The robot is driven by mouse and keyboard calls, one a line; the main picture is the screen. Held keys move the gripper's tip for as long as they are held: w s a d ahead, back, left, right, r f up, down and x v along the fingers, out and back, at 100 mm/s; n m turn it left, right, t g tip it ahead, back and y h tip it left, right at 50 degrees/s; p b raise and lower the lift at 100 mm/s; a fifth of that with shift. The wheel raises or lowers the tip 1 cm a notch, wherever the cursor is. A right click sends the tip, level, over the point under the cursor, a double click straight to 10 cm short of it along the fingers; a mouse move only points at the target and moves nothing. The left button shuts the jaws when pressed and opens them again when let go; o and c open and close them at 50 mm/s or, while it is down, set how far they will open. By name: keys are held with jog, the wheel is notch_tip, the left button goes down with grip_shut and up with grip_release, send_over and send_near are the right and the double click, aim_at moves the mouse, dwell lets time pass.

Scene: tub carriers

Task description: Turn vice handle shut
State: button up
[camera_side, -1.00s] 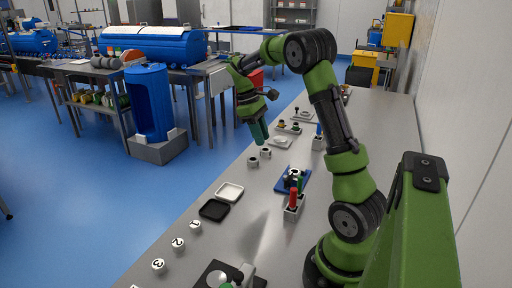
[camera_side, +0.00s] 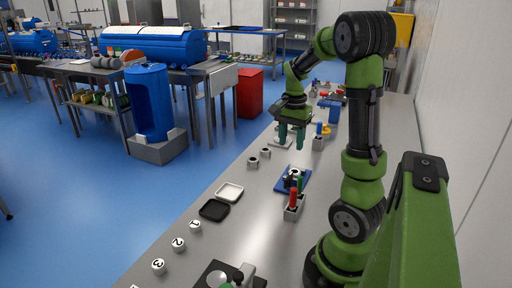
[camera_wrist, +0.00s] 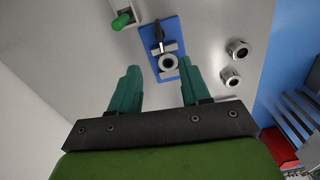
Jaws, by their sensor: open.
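The vice appears to be the small grey and black fixture on a blue plate (camera_side: 292,181), in the middle of the bench in the side view. In the wrist view, the blue plate (camera_wrist: 181,28) carries a grey block with a round ring (camera_wrist: 168,62) and a black handle (camera_wrist: 158,36) pointing away from the ring. My gripper (camera_side: 291,144) is open and empty above the bench, beyond the vice in the side view. In the wrist view, my gripper's two green fingers (camera_wrist: 160,68) are spread apart, with the vice ahead between and beyond the tips. They touch nothing.
Two metal nuts (camera_wrist: 234,62) lie beside the plate. Numbered discs (camera_side: 178,244) are nearer the camera.

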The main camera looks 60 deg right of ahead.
aim_at(289, 176)
notch_tip(289, 176, down, 14)
jog(key=shift+r, duration=0.1)
dwell(0.4)
